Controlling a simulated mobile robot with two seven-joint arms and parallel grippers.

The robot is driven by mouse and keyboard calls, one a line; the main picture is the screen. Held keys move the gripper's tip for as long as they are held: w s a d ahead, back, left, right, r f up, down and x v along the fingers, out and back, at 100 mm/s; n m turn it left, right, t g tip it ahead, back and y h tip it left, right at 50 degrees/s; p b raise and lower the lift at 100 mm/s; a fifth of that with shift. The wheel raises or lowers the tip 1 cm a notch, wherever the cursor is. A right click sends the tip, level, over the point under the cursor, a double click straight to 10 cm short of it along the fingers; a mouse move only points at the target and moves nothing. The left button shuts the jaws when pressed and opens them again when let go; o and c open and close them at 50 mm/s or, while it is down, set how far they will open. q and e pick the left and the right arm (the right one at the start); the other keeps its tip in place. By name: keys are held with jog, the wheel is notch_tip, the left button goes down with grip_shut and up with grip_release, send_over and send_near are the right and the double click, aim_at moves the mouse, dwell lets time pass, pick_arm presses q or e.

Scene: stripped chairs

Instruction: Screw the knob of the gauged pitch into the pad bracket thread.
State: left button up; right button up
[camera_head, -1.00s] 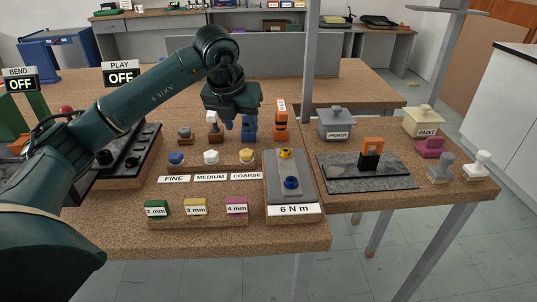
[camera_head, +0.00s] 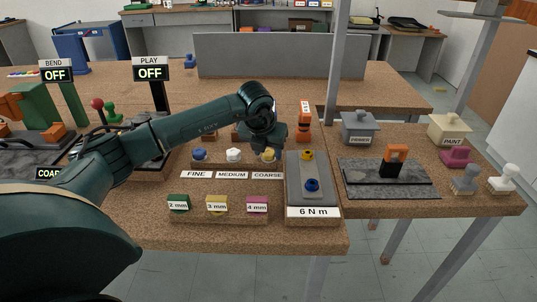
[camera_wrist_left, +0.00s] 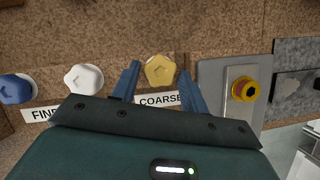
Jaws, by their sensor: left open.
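The yellow knob (camera_head: 268,154) sits behind the COARSE label, right of the white knob (camera_head: 234,154) at MEDIUM and the blue knob (camera_head: 199,155) at FINE. My left gripper (camera_head: 272,146) is low at the yellow knob. In the left wrist view its open blue fingers (camera_wrist_left: 158,82) stand either side of the yellow knob (camera_wrist_left: 160,70), with gaps. The white knob (camera_wrist_left: 84,79) and blue knob (camera_wrist_left: 16,89) lie to the left there. A partly hidden sign reading "COA…" (camera_head: 48,173) shows at far left. I cannot make out the pad bracket thread. My right gripper is not in view.
A grey block marked 6 N m (camera_head: 312,190) stands right of the knobs. A rack with 2, 3 and 4 mm pieces (camera_head: 217,217) is in front. A dark tray (camera_head: 385,185) with an orange-handled tool (camera_head: 396,155) lies further right. My left arm covers much of the left side.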

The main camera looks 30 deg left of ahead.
aim_at(267, 154)
pick_arm(q)
jog(key=shift+w+f, duration=0.1)
jog(key=shift+f, duration=0.15)
jog(key=shift+c, duration=0.4)
jog(key=c, duration=0.7)
jog(key=shift+o, duration=0.2)
notch_tip(267, 154, up, 10)
jog(key=o, duration=0.4)
grip_shut()
